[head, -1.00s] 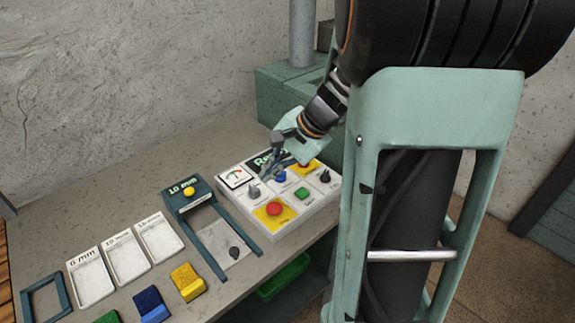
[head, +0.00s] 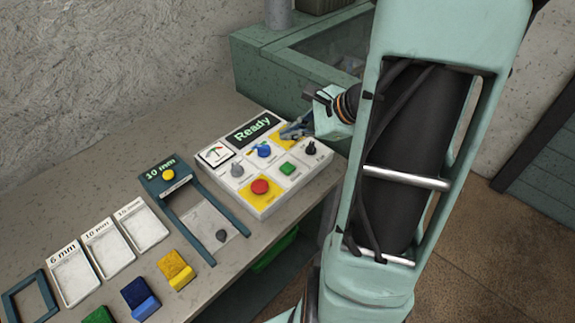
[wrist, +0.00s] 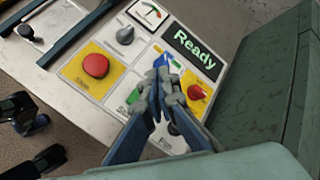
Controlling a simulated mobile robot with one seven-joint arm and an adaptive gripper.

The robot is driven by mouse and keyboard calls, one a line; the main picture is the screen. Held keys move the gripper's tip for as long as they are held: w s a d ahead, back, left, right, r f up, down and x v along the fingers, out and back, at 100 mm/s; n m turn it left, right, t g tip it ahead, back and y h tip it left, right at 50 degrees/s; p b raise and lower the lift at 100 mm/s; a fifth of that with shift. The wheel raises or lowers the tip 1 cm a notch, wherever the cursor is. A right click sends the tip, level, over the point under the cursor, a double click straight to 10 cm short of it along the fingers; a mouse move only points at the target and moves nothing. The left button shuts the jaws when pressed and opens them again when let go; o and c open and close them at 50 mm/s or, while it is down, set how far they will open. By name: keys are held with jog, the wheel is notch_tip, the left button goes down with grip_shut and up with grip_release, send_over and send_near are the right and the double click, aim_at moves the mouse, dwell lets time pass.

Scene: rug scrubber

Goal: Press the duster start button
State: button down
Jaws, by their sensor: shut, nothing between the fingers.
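The control panel (head: 222,187) is a white box on the bench. It carries a green button (head: 288,168), a large red button (head: 260,186) on a yellow patch, a blue knob (head: 263,150), a grey knob (head: 237,170) and a black knob (head: 310,148). Its display (head: 252,130) reads "Ready". I cannot read which control is labelled duster start. My gripper (head: 287,133) is shut and empty over the panel's upper right. In the wrist view, my gripper (wrist: 168,75) partly covers the green button (wrist: 133,97); a red control (wrist: 196,92) shows beside the fingers. Contact is unclear.
Left of the panel stands a blue frame (head: 159,185) with a yellow button, labelled 10 mm. White trays (head: 108,249) and coloured blocks (head: 176,270) lie further left. A green box (head: 245,75) stands behind the panel. The bench's front edge is close.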

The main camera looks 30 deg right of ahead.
jog(key=b, duration=0.6)
send_over(289, 168)
notch_tip(289, 168, down, 8)
jog(key=shift+r, duration=0.15)
jog(key=shift+f+b, duration=0.55)
jog(key=shift+b, duration=0.2)
dwell(0.5)
jog(key=shift+f+b, duration=0.45)
jog(key=shift+b, duration=0.1)
jog(key=shift+f+b, duration=0.5)
jog(key=shift+b, duration=0.1)
dwell(0.5)
dwell(0.3)
jog(key=shift+r+p, duration=0.7)
jog(key=shift+r, duration=0.25)
jog(key=shift+r, duration=0.1)
